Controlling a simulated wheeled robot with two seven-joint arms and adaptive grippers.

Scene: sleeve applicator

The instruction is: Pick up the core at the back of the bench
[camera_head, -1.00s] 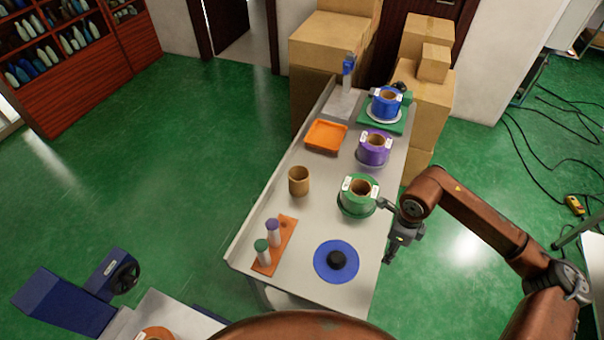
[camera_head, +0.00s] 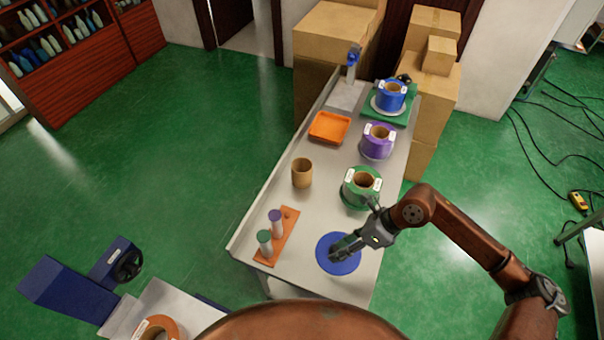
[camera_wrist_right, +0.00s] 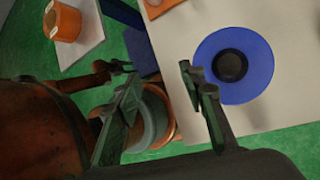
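A plain brown cardboard core (camera_head: 302,173) stands upright and empty on the grey bench (camera_head: 318,213), near its left edge. Cardboard cores also show inside the blue roll (camera_head: 390,97) at the far end, the purple roll (camera_head: 377,141) and the green roll (camera_head: 361,187). My right gripper (camera_head: 343,247) is over the blue disc (camera_head: 345,267) at the near end and hides its black knob. In the right wrist view my right gripper (camera_wrist_right: 158,75) has its fingers apart and nothing clearly held. The blue disc and black knob (camera_wrist_right: 230,66) lie beside the fingers there.
An orange tray (camera_head: 329,128) lies beyond the brown core. An orange holder (camera_head: 282,240) with a green-topped and a purple-topped tube stands at the near left. Cardboard boxes (camera_head: 335,45) stand behind the bench. Bare bench lies between the brown core and the disc.

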